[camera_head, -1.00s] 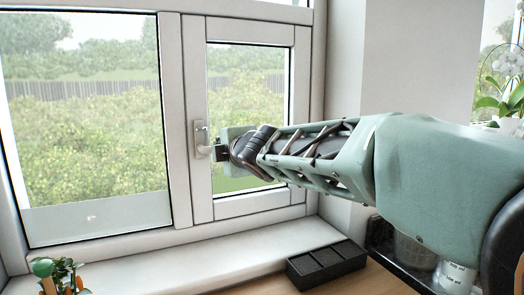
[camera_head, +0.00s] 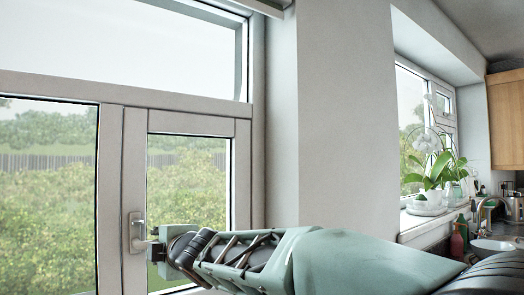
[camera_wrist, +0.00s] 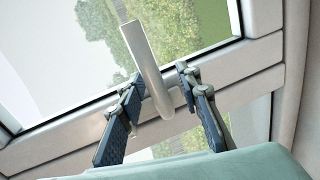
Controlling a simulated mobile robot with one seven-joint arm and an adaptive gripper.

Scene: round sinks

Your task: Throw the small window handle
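The small window handle (camera_head: 138,231) is a pale grey lever on a plate, fixed to the upright frame beside the narrow window pane. In the wrist view, the handle (camera_wrist: 148,66) runs slantwise between the two fingers of my gripper (camera_wrist: 159,78). My gripper is open, with one finger on each side of the handle. The left finger is close to the handle; I cannot tell whether it touches. A gap shows on the right side. In the head view, my gripper (camera_head: 154,250) is at the handle's lower part and partly hides it. The narrow window (camera_head: 187,185) appears closed.
A larger fixed pane (camera_head: 45,190) lies left of the handle. A white wall (camera_head: 335,120) stands right of the window. Farther right are a potted orchid (camera_head: 432,175) on a sill, a sink (camera_head: 495,246) and a wooden cupboard (camera_head: 505,120).

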